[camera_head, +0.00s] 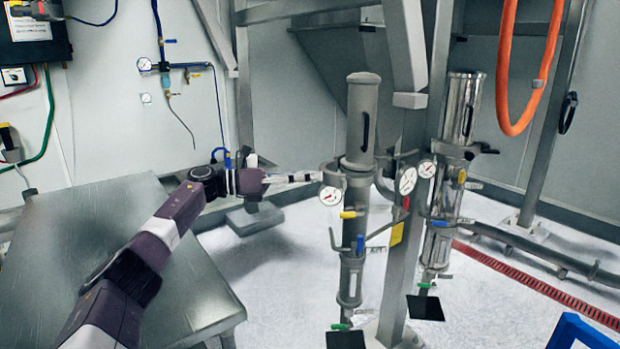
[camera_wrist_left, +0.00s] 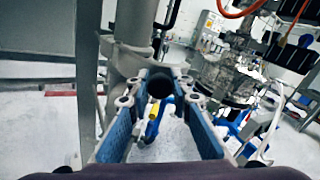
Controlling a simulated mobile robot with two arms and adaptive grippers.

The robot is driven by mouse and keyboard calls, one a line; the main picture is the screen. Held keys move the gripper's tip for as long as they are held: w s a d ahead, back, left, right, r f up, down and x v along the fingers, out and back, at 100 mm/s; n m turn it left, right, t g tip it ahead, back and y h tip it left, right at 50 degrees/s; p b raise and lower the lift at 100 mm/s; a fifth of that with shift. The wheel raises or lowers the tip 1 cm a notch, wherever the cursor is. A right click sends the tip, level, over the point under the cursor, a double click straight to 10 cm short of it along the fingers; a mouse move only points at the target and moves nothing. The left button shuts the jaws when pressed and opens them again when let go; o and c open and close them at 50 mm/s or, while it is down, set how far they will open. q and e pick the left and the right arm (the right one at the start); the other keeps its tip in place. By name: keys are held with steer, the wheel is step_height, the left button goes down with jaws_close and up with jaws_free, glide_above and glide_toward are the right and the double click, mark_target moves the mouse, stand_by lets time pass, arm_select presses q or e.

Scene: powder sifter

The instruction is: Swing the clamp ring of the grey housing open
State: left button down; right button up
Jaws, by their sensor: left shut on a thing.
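The grey housing (camera_head: 361,122) is a tall matte cylinder on a column in the head view. Its clamp ring (camera_head: 352,165) sits around it at mid-height, above a pressure gauge (camera_head: 331,196). The housing also fills the upper middle of the left wrist view (camera_wrist_left: 134,25). My left gripper (camera_head: 318,177) reaches in from the left at the ring's height. In the left wrist view its fingers (camera_wrist_left: 160,98) are shut on the clamp ring's handle, whose dark round end (camera_wrist_left: 160,84) shows between them. The ring's exact opening is too small to tell. My right gripper is not in view.
A shiny steel housing (camera_head: 463,110) stands to the right, beyond a grey frame post (camera_head: 405,265). A steel table (camera_head: 190,290) lies below my left arm. An orange hose (camera_head: 507,65) hangs at upper right. Open floor lies left of the column.

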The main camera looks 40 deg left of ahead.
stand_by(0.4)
arm_select(q)
steer(key=c, duration=1.7)
jaws_free()
steer(key=v, duration=1.2)
steer(key=shift+a, duration=0.1)
